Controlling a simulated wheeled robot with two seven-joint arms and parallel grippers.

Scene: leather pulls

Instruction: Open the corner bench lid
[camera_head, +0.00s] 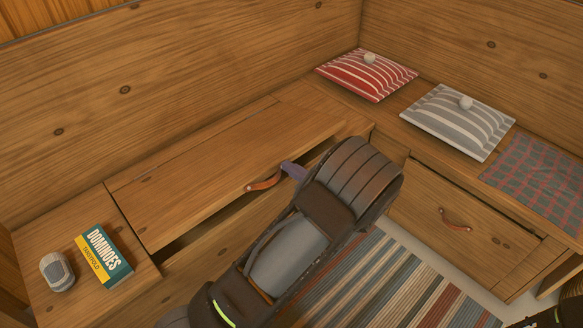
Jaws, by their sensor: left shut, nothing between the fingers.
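The wooden corner bench lid (215,165) is on the left run of the bench. Its front edge stands a little above the bench front, with a dark gap below it, so it is slightly raised. A brown leather pull (264,182) is on its front edge. My left gripper (292,171) is shut and empty, its purplish tip at the lid's front edge just right of the pull. Whether the tip touches or reaches under the lid is hard to tell. My left arm hides part of the bench front. My right gripper is not in view.
A dominoes box (103,256) and a grey striped object (57,272) lie left of the lid. A red striped cushion (366,77), a grey striped cushion (457,122) and a plaid cloth (540,178) lie on the right run. A drawer front (460,210) and striped rug (385,285) are below.

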